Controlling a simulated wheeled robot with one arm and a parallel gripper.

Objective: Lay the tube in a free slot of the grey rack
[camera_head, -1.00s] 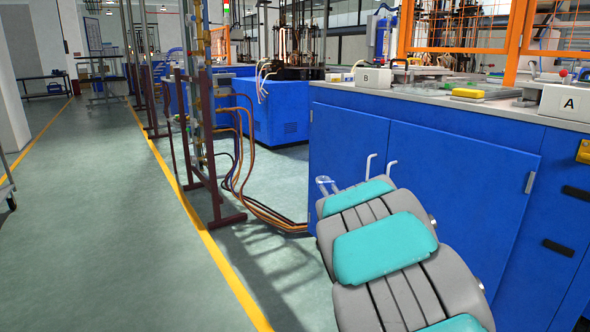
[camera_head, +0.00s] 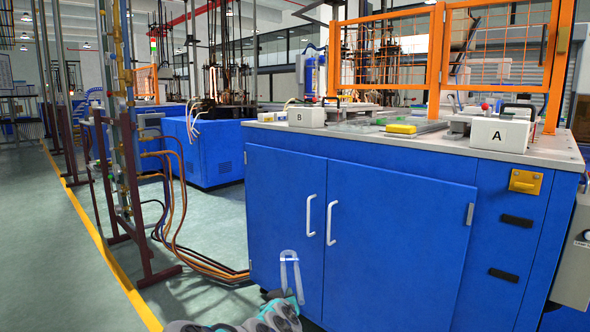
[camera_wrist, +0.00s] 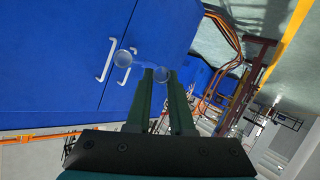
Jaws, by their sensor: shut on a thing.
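In the wrist view the tube (camera_wrist: 124,59) has round bulb-like parts and lies across the fingertips. A low grey rack-like piece (camera_head: 432,127) lies on the bench top, well above and right of the tube. Its slots cannot be made out from here.
The blue cabinet (camera_head: 390,240) with white door handles stands close in front. On its top are box B (camera_head: 306,116), box A (camera_head: 500,135), a yellow block (camera_head: 401,129) and an orange mesh guard (camera_head: 435,60). Pipes and hoses (camera_head: 125,180) stand left; floor is open further left.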

